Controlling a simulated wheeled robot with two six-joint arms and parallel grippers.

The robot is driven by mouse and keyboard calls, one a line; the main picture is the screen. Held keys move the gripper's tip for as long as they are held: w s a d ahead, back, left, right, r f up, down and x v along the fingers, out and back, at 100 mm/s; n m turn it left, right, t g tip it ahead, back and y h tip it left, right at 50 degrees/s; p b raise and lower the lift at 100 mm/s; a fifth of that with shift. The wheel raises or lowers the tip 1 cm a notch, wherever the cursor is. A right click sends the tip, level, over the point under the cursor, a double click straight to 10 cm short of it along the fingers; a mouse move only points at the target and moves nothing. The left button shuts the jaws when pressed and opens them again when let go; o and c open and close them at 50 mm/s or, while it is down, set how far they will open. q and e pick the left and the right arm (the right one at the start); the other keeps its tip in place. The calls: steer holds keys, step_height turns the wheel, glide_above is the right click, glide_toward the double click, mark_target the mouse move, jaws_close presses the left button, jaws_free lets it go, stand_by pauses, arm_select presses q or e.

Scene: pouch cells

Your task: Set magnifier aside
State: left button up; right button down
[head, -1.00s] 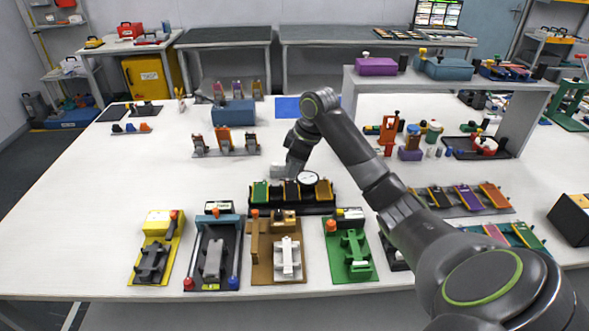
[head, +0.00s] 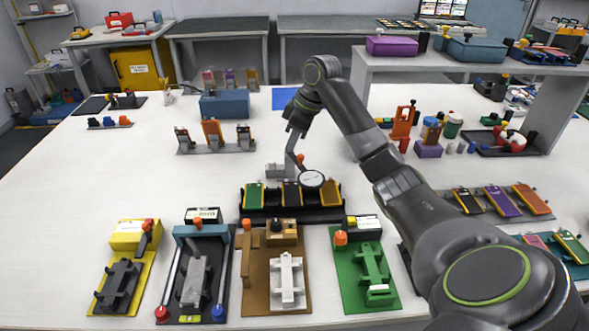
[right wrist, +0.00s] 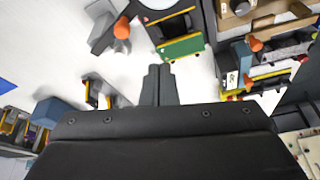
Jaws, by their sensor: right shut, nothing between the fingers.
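The magnifier has a round white lens with a dark rim (head: 312,179), an orange knob (head: 300,158) and a grey base (head: 276,170). Its lens hangs over the right part of the black rack (head: 262,213), which holds several cells, one of them green (head: 254,196). My right gripper (head: 291,152) is just behind the magnifier and apart from it. In the right wrist view its fingers (right wrist: 158,84) are shut and empty. The magnifier's orange knob (right wrist: 122,29) and grey base (right wrist: 100,18) show beyond the fingertips; the lens is mostly cut off at the top edge. My left gripper is out of view.
Yellow (head: 147,278), black (head: 223,285), brown (head: 251,285) and green (head: 382,297) fixtures stand along the front. A blue box (head: 224,106) and a rack of upright cells (head: 186,151) are behind. White table (head: 130,180) is bare at left.

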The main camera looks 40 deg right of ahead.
mark_target(301, 163)
steer(key=x, duration=0.9)
steer(key=shift+s+a+p, duration=0.15)
steer(key=shift+p, duration=0.25)
steer(key=shift+s+d+f, duration=0.1)
steer(key=shift+d+f, duration=0.1)
steer(key=shift+f, duration=0.05)
steer(key=shift+s+d+p, duration=0.6)
steer(key=shift+s+d, duration=0.55)
steer(key=shift+s, duration=0.25)
steer(key=shift+a, duration=0.1)
